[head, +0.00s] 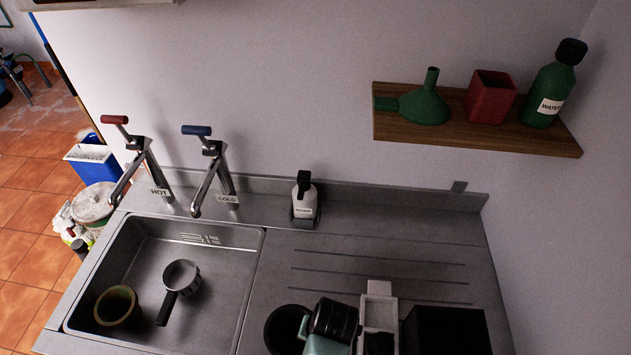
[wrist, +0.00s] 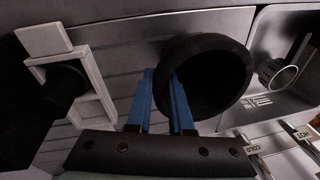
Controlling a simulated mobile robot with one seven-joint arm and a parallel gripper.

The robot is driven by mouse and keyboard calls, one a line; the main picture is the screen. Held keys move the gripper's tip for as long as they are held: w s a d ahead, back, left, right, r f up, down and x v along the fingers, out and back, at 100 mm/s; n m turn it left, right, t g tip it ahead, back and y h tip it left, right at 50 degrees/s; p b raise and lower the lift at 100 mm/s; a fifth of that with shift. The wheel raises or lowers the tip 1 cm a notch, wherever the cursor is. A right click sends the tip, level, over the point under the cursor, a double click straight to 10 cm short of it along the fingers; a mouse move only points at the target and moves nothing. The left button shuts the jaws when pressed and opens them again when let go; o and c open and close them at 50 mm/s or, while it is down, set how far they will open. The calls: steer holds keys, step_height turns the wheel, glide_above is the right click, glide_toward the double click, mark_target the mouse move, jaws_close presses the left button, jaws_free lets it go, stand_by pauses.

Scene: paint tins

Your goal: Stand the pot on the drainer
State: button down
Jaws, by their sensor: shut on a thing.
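The black round pot (head: 284,328) is at the bottom of the head view, over the left part of the steel drainer (head: 400,262). In the wrist view the pot (wrist: 243,75) shows its open mouth and thick rim. My gripper (wrist: 165,95) has its blue fingers closed on the near left side of the pot's rim. In the head view my gripper (head: 312,325) is partly hidden by my own wrist. I cannot tell whether the pot's base touches the drainer. The drainer's grooves run behind and to the right of the pot.
The sink (head: 200,245), left, holds a handled metal cup (head: 181,277) and a beige-rimmed vessel (head: 117,306). A white frame (head: 379,305) stands right of my gripper. A bottle (head: 304,200) stands at the back. The grooved area behind is clear. A wall shelf (head: 440,138) is above.

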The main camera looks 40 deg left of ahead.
steer(key=shift+f, duration=0.5)
steer(key=c, duration=0.8)
jaws_free()
steer(key=shift+f, duration=0.15)
steer(key=r, duration=0.4)
steer(key=d+r, duration=0.1)
steer(key=r, duration=0.3)
steer(key=d+r+b, duration=0.1)
steer(key=r, duration=0.3)
steer(key=shift+s+d+r, duration=0.1)
steer(key=shift+s, duration=0.1)
